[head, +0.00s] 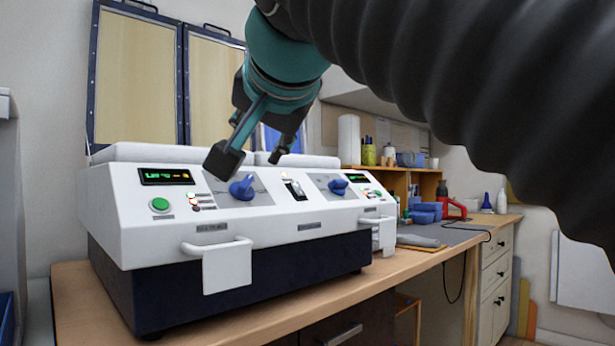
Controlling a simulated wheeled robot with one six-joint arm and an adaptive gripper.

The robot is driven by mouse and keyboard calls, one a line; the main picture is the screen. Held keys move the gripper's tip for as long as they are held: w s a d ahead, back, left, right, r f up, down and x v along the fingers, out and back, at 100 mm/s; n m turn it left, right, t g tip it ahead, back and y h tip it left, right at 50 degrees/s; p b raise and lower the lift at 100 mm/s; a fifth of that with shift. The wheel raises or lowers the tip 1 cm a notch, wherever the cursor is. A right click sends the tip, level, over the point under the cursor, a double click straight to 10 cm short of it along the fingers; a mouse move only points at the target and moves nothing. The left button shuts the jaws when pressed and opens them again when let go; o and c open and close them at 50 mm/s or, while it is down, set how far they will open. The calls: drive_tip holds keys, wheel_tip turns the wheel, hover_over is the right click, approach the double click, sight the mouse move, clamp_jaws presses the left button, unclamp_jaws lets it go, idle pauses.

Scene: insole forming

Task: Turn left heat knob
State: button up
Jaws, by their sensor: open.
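The white forming machine (140,225) stands on the wooden table with its control panel facing me. The left heat knob (242,187) is blue and sits on a grey plate on the left half of the panel. A second blue knob (338,187) sits on the right half. My gripper (252,159) is open and empty, hanging down from the upper middle of the view. Its left fingertip shows just above and left of the left knob; its other fingertip is farther right and higher. I see no contact with the knob, but the depth gap is hard to judge.
A green button (160,205) and a lit display (166,177) lie left of the left knob. A white handle (217,247) juts from the front below it. A small switch (293,188) sits between the knobs. My dark ribbed arm fills the upper right.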

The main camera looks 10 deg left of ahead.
sight(248, 180)
drive_tip(key=x, duration=1.3)
drive_tip(key=shift+w+p, duration=0.1)
drive_tip(key=shift+p, duration=0.25)
clamp_jaws()
drive_tip(key=shift+d, duration=0.15)
